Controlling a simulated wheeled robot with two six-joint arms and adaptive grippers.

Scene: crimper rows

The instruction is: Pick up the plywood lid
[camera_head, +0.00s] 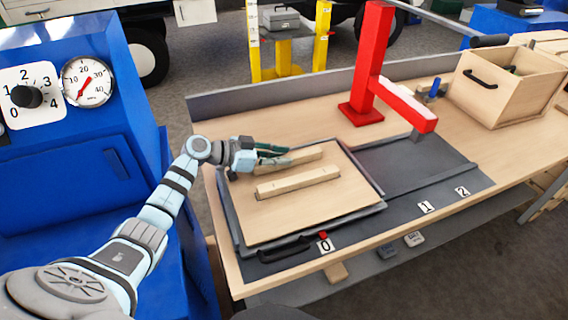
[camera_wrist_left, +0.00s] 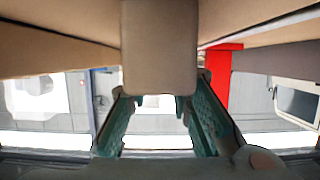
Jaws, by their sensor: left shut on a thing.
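The plywood lid (camera_head: 325,202) is a flat pale board with two raised wooden battens on top, lying within the rim of a grey tray (camera_head: 232,226) on the bench. My left gripper (camera_head: 275,156) is at the lid's far left side, shut on the far batten (camera_head: 300,159) near its left end. In the left wrist view the batten (camera_wrist_left: 160,50) sits between the green fingers (camera_wrist_left: 165,112). I cannot tell whether the lid is clear of the tray. My right gripper is not in view.
A red post with an arm (camera_head: 368,65) stands behind the tray, its arm reaching over the grey plate (camera_head: 415,165). A wooden box (camera_head: 500,85) is at the back right. Labels 0, 1 and 2 mark the front strip.

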